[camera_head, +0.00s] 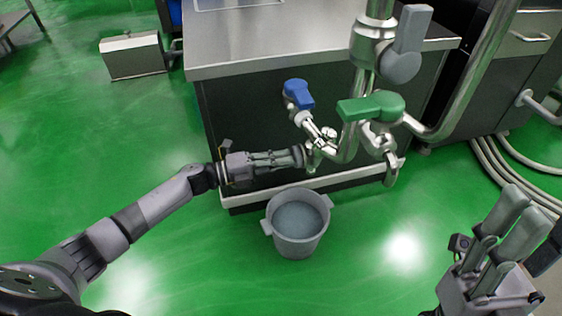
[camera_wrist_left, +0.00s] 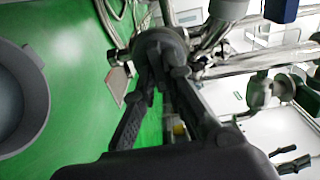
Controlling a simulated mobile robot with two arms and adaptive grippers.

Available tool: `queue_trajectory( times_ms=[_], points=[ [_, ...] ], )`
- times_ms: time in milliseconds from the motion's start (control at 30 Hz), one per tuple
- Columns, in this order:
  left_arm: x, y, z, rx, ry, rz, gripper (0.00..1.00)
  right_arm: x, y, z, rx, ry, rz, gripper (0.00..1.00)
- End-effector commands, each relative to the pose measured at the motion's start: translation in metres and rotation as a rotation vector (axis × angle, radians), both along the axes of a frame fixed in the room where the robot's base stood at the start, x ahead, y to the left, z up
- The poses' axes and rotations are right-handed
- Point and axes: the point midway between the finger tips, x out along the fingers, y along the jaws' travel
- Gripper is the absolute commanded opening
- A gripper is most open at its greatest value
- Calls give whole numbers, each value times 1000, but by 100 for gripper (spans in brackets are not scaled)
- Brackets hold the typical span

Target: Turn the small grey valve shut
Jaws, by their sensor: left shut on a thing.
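My left gripper (camera_head: 294,157) reaches in from the left, just above the bucket, and is shut on the small grey valve (camera_head: 299,155) at the low end of the steel pipework. In the left wrist view the valve is a dark grey rounded knob (camera_wrist_left: 160,38) between the fingertips of my left gripper (camera_wrist_left: 163,62). The fingers hide part of the knob, and I cannot tell how far it is turned. My right gripper (camera_head: 515,222) is at the lower right, far from the valve; I cannot tell whether its fingers are apart.
A blue valve handle (camera_head: 298,94), a green one (camera_head: 370,107) and a large grey one (camera_head: 408,45) sit on the pipes above. A grey bucket (camera_head: 296,245) stands below on the green floor. A steel table (camera_head: 270,45) is behind; hoses (camera_head: 495,165) lie at right.

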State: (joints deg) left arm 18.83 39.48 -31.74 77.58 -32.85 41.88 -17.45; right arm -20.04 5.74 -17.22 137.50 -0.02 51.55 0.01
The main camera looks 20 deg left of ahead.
Motion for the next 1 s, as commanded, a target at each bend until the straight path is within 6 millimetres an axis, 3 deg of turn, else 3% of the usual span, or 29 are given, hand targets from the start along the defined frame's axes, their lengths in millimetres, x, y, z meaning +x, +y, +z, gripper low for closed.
queue_trajectory(
  times_ms=[467, 500, 767, 1000],
  points=[
    [-1, -1, -2, 11, -12, -3, 0, 0, 0, -1, 0, 0, 0, 40],
    [-1, -1, -2, 11, -12, -4, 13, 0, 0, -1, 0, 0, 0, 40],
    [-1, -1, -1, 10, -10, -2, 30, 0, 0, -1, 0, 0, 0, 40],
    [0, 0, -1, 8, -10, -1, 31, 0, 0, 0, 1, 0, -1, 40]
  ],
)
